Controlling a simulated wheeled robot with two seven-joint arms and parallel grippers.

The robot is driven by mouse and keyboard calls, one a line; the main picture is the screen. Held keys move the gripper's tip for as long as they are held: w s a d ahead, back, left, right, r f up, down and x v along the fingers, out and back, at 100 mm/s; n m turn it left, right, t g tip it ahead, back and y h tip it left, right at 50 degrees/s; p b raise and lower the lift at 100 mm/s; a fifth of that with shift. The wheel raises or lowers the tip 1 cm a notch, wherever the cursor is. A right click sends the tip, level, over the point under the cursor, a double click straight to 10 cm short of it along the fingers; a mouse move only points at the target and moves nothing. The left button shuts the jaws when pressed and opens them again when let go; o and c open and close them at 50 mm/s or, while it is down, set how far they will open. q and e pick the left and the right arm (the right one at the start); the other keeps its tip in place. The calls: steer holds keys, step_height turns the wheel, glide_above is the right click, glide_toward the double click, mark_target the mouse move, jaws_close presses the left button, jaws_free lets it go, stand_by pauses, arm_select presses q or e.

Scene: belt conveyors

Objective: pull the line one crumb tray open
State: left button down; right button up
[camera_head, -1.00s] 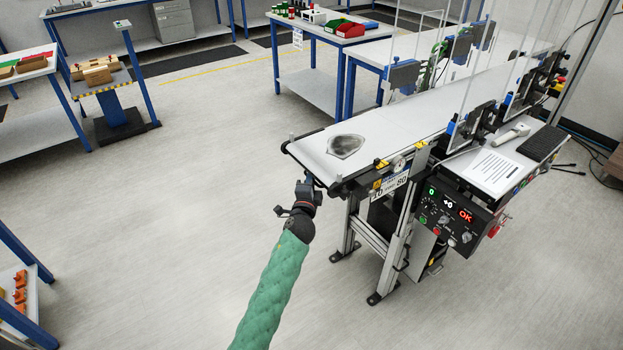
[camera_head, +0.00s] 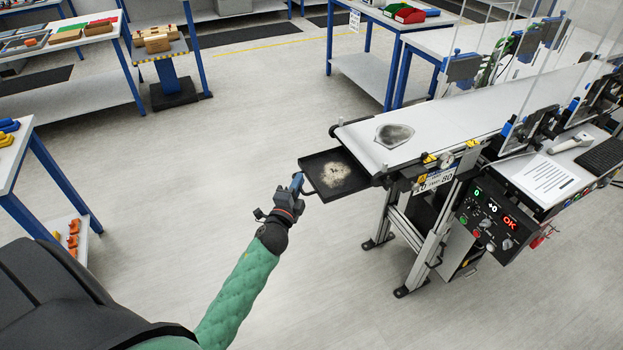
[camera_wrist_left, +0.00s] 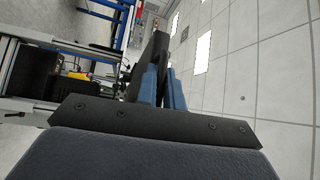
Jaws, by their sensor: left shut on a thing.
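The crumb tray (camera_head: 345,173) is a flat dark tray with a pale heap of crumbs on it. In the head view it sticks out from under the near end of the conveyor belt (camera_head: 450,113), its far end still beneath the belt. My left gripper (camera_head: 298,183) is at the tray's outer left edge, shut on its handle, which is mostly hidden by the fingers. In the left wrist view the blue fingers (camera_wrist_left: 160,88) are close together beside a dark bar (camera_wrist_left: 149,65). My right gripper is not in view.
A control box (camera_head: 493,217) with lit displays hangs on the conveyor's near side. Conveyor legs (camera_head: 407,240) stand below the belt. A table (camera_head: 75,55) is at the upper left, another (camera_head: 20,165) at the left edge. The floor left of the tray is clear.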

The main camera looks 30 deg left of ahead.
arm_select(q)
steer(key=shift+s+a, duration=0.2)
steer(key=shift+s, duration=0.05)
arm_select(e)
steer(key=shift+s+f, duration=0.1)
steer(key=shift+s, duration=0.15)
arm_select(q)
steer(key=c, duration=1.8)
jaws_free()
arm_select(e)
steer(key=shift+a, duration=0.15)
arm_select(q)
steer(key=shift+s+f, duration=0.1)
